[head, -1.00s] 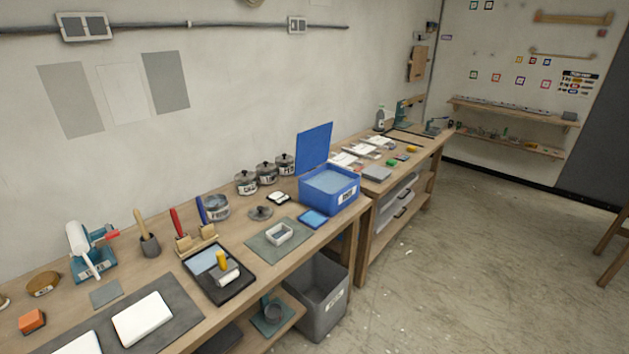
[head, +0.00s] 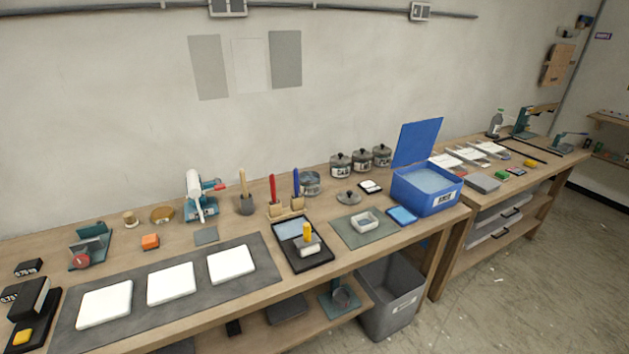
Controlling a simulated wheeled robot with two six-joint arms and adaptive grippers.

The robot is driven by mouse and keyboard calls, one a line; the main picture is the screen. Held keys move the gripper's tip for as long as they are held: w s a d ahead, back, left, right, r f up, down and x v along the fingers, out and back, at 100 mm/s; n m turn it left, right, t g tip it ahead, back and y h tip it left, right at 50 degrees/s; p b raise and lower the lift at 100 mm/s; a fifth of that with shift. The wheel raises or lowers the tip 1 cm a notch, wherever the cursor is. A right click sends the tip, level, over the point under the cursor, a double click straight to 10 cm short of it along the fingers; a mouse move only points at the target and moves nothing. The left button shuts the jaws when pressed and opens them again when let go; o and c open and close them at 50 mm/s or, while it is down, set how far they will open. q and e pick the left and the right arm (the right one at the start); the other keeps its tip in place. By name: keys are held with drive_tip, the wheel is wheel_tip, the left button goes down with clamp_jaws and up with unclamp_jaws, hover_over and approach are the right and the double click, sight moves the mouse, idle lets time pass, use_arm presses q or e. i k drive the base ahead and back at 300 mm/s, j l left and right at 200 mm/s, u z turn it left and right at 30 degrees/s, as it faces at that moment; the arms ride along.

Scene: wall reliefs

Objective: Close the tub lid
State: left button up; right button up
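The blue tub (head: 430,199) stands on the wooden workbench, right of the middle of the head view, near the bench's right end. It has a white label on its front and a pale blue content or surface inside. Its blue lid (head: 418,142) stands up at the back, tilted slightly, so the tub is open. Neither of my grippers shows in the head view.
Several lidded jars (head: 361,160) stand behind. A grey bin (head: 390,298) sits below the bench.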

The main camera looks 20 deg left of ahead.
sight(417, 140)
drive_tip(key=u, duration=0.4)
drive_tip(key=i+l+u, duration=0.9)
drive_tip(key=l+u, duration=0.15)
drive_tip(key=l, duration=0.15)
